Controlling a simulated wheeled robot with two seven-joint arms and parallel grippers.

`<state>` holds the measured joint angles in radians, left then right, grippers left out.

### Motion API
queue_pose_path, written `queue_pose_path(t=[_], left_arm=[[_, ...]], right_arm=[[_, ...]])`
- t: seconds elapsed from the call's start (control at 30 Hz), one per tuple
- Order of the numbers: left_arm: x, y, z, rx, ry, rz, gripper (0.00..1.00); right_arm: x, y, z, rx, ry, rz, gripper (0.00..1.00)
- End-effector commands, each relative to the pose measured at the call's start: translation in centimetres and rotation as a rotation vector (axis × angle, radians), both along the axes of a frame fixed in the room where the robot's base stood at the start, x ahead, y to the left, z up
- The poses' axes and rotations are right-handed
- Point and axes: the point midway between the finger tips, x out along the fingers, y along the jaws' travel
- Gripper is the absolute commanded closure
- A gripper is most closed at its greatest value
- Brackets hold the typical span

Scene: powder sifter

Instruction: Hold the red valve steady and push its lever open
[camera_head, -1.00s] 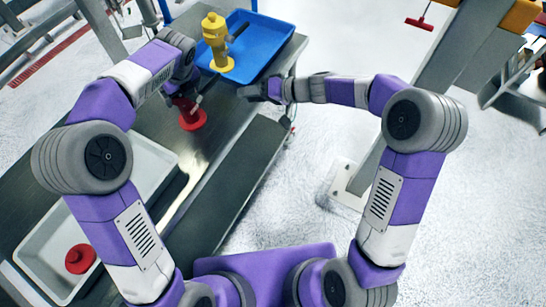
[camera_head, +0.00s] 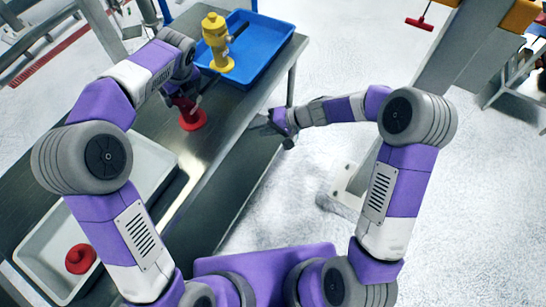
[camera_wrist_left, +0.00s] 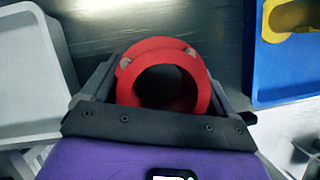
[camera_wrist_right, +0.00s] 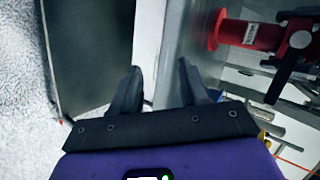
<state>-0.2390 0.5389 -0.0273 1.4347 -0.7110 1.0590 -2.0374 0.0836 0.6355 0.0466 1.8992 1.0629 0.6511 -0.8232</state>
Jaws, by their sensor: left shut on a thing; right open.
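The red valve (camera_head: 193,120) stands upright on the metal table, its round flange at the bottom. My left gripper (camera_head: 186,98) is shut on its upper part. In the left wrist view the valve's red ring (camera_wrist_left: 128,88) sits between the fingers, its dark opening facing the camera. In the right wrist view the valve (camera_wrist_right: 255,36) lies sideways at the upper right, with dark parts around its top; I cannot tell lever from finger there. My right gripper (camera_head: 262,124) is open and empty near the table's edge, apart from the valve. It also shows in the right wrist view (camera_wrist_right: 155,85).
A white bin (camera_head: 30,245) at the near left holds another red part (camera_head: 80,259). The table (camera_head: 225,105) is bare between the valve and its right edge.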

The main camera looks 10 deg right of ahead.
Motion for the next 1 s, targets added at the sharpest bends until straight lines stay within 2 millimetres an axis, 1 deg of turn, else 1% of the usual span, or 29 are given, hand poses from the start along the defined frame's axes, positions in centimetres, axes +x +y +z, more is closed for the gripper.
queue_pose_path(t=[0.03, 0.2, 0.4, 0.5, 0.7, 1.0], left_arm=[[0.1, 0.0, 0.2, 0.000, -0.004, 0.000, 0.77], [0.1, 0.0, 0.2, 0.000, -0.004, 0.000, 0.77], [0.0, 0.0, 0.2, 0.000, -0.004, 0.000, 0.77], [0.0, 0.0, 0.1, 0.000, -0.004, 0.000, 0.77], [0.0, 0.0, 0.2, 0.000, -0.004, 0.000, 0.77], [0.0, 0.0, 0.1, 0.000, -0.004, 0.000, 0.77]], right_arm=[[-0.5, -0.2, -1.0, -0.019, 0.023, -0.002, 0.55], [-2.1, -0.9, -3.9, -0.090, 0.083, -0.008, 0.55], [-4.0, -1.8, -7.0, -0.169, 0.144, -0.014, 0.55], [-4.8, -2.2, -8.1, -0.198, 0.164, -0.016, 0.55], [-5.6, -2.6, -9.3, -0.231, 0.184, -0.019, 0.55], [-5.7, -2.7, -9.5, -0.236, 0.188, -0.020, 0.55]])
